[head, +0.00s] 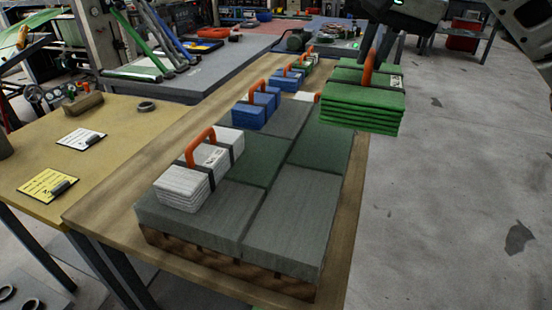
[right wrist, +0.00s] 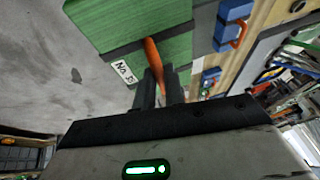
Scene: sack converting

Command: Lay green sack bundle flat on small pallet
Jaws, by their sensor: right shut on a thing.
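The green sack bundle (head: 362,108) is a stack of flat green layers with a dark strap, a white label and an orange handle (head: 368,68). My right gripper (head: 376,60) is shut on that handle and holds the bundle roughly level, off the right side of the pallet. In the right wrist view the fingers (right wrist: 158,85) close on the orange handle, with the green bundle (right wrist: 115,20) beyond. The small pallet (head: 225,262) has a brown wooden base and a top of grey and dark green panels. My left gripper is not in view.
A white bundle (head: 190,190) stands on the pallet's near left, with blue bundles (head: 249,115) farther back along the left side. The pallet's right side is bare in front. A wooden table (head: 110,205) lies beneath. A side table (head: 45,140) with clipboards stands left. Floor is clear right.

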